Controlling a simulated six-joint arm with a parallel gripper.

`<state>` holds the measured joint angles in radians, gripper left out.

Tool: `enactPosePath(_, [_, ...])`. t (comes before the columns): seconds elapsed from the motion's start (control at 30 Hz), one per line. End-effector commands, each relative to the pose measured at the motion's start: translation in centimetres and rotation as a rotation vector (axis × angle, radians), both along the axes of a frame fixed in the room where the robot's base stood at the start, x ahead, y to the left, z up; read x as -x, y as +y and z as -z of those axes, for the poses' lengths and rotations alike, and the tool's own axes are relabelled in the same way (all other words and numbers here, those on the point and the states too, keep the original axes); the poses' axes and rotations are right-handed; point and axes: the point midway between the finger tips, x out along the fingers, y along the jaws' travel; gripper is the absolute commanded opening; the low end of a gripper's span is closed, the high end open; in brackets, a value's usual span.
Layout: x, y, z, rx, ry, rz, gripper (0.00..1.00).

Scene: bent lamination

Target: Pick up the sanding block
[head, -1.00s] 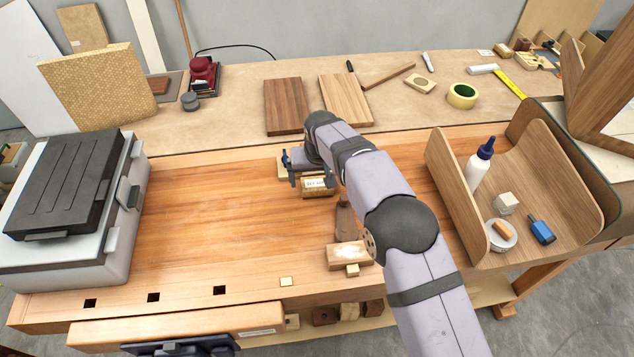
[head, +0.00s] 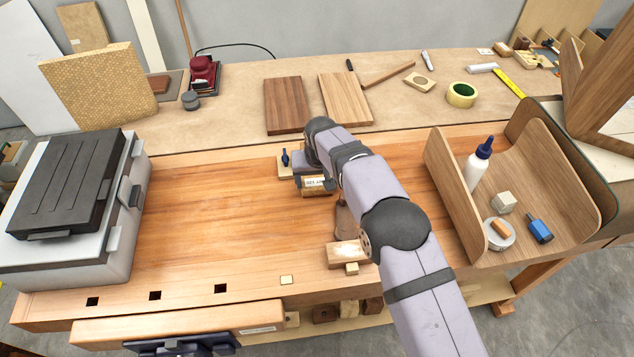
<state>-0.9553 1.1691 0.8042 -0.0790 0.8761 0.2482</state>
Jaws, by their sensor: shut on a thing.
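The sanding block (head: 317,187) is a small tan block with a printed pale label on its front, in the middle of the workbench toward the back. My gripper (head: 312,179) is over it, pointing down, and is shut on it. The fingers and the top of the block are largely hidden by my wrist. I cannot tell whether the block is clear of the bench top.
A small board with a blue clamp-like piece (head: 285,158) lies just behind left. A wooden block (head: 346,253) lies nearer the front, partly behind my arm. A curved wooden tray (head: 450,215) with a glue bottle (head: 477,165) stands right. The bench's left middle is clear.

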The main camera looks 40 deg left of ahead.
Motion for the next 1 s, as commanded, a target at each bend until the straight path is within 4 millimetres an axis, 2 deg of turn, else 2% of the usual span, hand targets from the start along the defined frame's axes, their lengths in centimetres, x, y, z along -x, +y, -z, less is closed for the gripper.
enactPosePath(0.13, [0.0, 0.1, -0.7, -0.002, -0.001, 0.0, 0.47])
enactPosePath(0.27, [-0.1, 0.1, -2.2, -0.004, -0.003, 0.0, 0.47])
enactPosePath(0.5, [-0.1, 0.1, -6.3, -0.004, -0.003, 0.001, 0.47])
enactPosePath(0.7, [-0.1, 0.1, -9.0, -0.002, -0.002, 0.0, 0.47])
enactPosePath(1.0, [0.0, 0.0, -10.1, -0.001, -0.001, 0.0, 0.47])
